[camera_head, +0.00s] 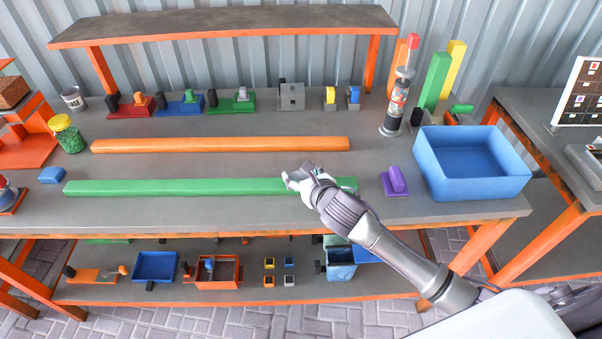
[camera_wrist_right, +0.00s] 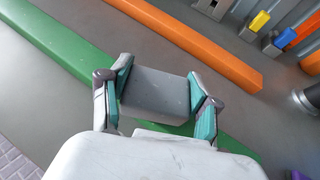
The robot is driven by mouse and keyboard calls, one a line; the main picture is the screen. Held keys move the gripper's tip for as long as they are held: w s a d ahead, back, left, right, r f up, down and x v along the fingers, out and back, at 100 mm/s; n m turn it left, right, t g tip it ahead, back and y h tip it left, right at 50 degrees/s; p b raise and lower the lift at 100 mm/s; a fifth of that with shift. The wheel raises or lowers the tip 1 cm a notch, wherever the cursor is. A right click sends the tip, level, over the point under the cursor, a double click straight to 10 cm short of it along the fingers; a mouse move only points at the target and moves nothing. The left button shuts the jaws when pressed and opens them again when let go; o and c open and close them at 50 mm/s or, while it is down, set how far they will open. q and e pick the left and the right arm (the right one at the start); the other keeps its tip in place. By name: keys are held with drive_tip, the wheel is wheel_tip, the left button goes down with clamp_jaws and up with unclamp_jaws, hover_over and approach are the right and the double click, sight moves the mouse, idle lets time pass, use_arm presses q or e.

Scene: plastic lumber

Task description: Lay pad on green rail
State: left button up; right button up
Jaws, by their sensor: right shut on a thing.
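The green rail (camera_head: 180,187) lies lengthwise along the front of the bench top. It also shows in the right wrist view (camera_wrist_right: 60,45), running diagonally under my gripper. My right gripper (camera_head: 297,177) is over the right part of this rail. In the right wrist view its two fingers (camera_wrist_right: 160,98) are shut on a grey block-like pad (camera_wrist_right: 155,92), one finger at each end. The pad covers part of the green rail in that view. I cannot tell whether it touches the rail. The pad is not clearly visible in the head view. My left gripper is not in view.
An orange rail (camera_head: 220,145) lies parallel behind the green one. A purple block (camera_head: 395,181) and a blue bin (camera_head: 475,188) stand to the right, with a dark cylinder (camera_head: 397,105) behind. A small blue block (camera_head: 52,174) is at left. The bench between the rails is clear.

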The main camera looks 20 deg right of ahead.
drive_tip(key=o, duration=1.2)
drive_tip(key=shift+f, duration=0.15)
drive_tip(key=shift+c, duration=0.2)
drive_tip(key=shift+r, duration=0.2)
drive_tip(key=v, duration=1.2)
